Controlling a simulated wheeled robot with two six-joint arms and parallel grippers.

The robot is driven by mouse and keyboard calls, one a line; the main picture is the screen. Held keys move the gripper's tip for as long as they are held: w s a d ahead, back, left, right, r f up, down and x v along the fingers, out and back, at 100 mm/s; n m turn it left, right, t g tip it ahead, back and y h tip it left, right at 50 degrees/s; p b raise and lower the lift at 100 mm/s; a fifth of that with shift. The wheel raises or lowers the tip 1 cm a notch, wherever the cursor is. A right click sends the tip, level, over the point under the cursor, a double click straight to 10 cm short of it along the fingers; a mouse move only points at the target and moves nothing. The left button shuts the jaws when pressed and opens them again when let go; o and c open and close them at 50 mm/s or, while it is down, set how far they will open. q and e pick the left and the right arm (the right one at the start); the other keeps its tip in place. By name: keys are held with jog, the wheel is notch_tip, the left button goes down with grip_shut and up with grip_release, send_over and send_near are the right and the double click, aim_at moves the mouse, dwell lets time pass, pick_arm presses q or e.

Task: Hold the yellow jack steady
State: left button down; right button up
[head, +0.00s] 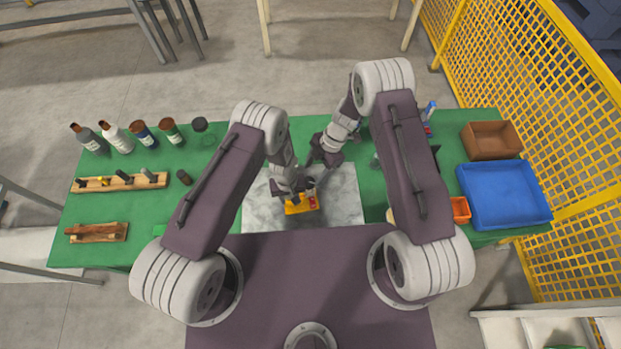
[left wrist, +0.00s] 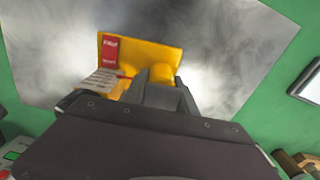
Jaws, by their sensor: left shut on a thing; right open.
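The yellow jack (head: 300,206) sits on the grey marbled plate (head: 343,205) in the middle of the green table. It also shows in the left wrist view (left wrist: 150,52), with a red label at its left end. My left gripper (head: 288,192) is shut on the jack; in the left wrist view its dark fingers (left wrist: 160,92) close around a rounded yellow part. A pale flat piece with a red tip lies in front of the jack there; I cannot tell what it is. My right gripper (head: 318,170) is open just above and right of the left one, close to the jack.
Several bottles (head: 144,134) stand at the back left, beside a wooden rack (head: 120,183) and a wooden block (head: 97,233). A yellow mesh fence (head: 540,90) runs beyond.

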aim_at(309, 182)
jog(key=x, duration=0.4)
jog(key=shift+a+f, duration=0.1)
jog(key=shift+f, duration=0.3)
grip_shut()
jog(key=shift+s, duration=0.1)
jog(key=shift+s+r+m+t, duration=0.1)
jog(key=shift+m+t, duration=0.5)
jog(key=shift+m, duration=0.9)
jog(key=shift+m+t, duration=0.6)
jog(key=shift+m, duration=0.9)
